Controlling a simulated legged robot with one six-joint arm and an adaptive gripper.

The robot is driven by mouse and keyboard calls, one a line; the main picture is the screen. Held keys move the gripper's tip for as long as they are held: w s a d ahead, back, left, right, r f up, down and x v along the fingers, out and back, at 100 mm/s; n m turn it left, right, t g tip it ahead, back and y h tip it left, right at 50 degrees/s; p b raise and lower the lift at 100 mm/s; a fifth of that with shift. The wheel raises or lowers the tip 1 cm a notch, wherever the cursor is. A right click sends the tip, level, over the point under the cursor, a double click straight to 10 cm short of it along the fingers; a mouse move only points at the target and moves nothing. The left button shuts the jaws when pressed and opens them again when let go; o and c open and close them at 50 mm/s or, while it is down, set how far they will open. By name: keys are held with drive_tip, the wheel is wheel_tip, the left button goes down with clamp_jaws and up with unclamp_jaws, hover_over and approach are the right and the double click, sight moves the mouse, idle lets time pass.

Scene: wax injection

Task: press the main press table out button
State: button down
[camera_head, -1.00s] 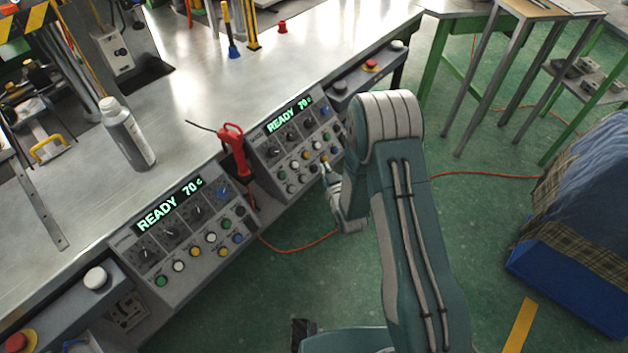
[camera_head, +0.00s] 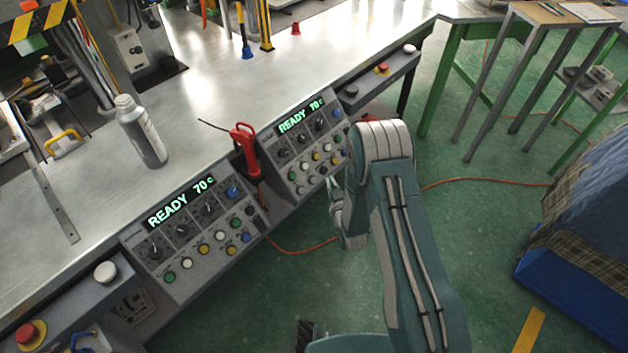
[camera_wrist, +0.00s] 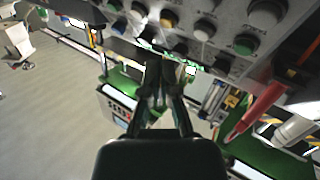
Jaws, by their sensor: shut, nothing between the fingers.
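The right control panel (camera_head: 292,153) has a lit "READY 70c" display and rows of dials and coloured buttons. My gripper (camera_head: 334,190) is shut and empty near this panel's lower right edge, partly hidden by my arm. In the wrist view, the closed fingertips (camera_wrist: 163,68) point at the underside of the button rows and look apart from them. A yellow button (camera_wrist: 168,18), a white button (camera_wrist: 204,29) and a green button (camera_wrist: 246,44) show there. The labels are too small to read, so I cannot tell which button is table out.
A second, similar panel (camera_head: 192,232) stands to the left. A red-handled tool (camera_head: 244,140) hangs between the panels. A grey bottle (camera_head: 141,132) stands on the metal table (camera_head: 215,100). An orange cable (camera_head: 300,250) lies on the green floor, which is otherwise mostly open nearby.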

sight(314, 169)
drive_tip(key=shift+w+a+f, duration=0.65)
drive_tip(key=shift+a+f, duration=0.15)
drive_tip(key=shift+f, duration=0.1)
drive_tip(key=shift+w+a+f, duration=0.6)
drive_tip(key=shift+a+f, duration=0.2)
drive_tip(key=shift+f, duration=0.05)
drive_tip(key=shift+a, duration=0.1)
drive_tip(key=shift+w+a+f, duration=0.1)
drive_tip(key=shift+w+f, duration=0.05)
drive_tip(key=shift+w, duration=0.05)
